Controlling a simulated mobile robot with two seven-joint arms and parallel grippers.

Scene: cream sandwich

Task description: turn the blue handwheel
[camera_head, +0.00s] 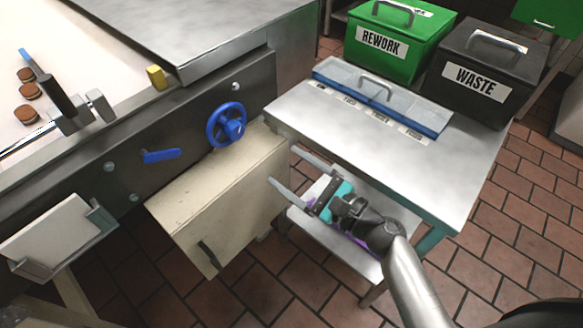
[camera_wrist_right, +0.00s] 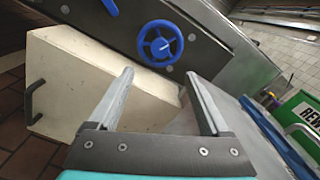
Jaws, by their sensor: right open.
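The blue handwheel (camera_head: 226,124) is mounted on the dark side panel of the machine, above a cream cabinet. It also shows in the right wrist view (camera_wrist_right: 160,44), beyond the fingertips and near the top middle. My right gripper (camera_head: 285,172) is open and empty. It is in front of the cabinet and beside the steel table, lower and to the right of the wheel, and apart from it. Its two fingers (camera_wrist_right: 157,82) point toward the panel in the right wrist view. My left gripper does not show.
A cream cabinet (camera_head: 215,200) stands under the wheel. A blue lever (camera_head: 161,155) sits left of the wheel. Green REWORK (camera_head: 395,40) and dark WASTE (camera_head: 480,75) bins stand behind.

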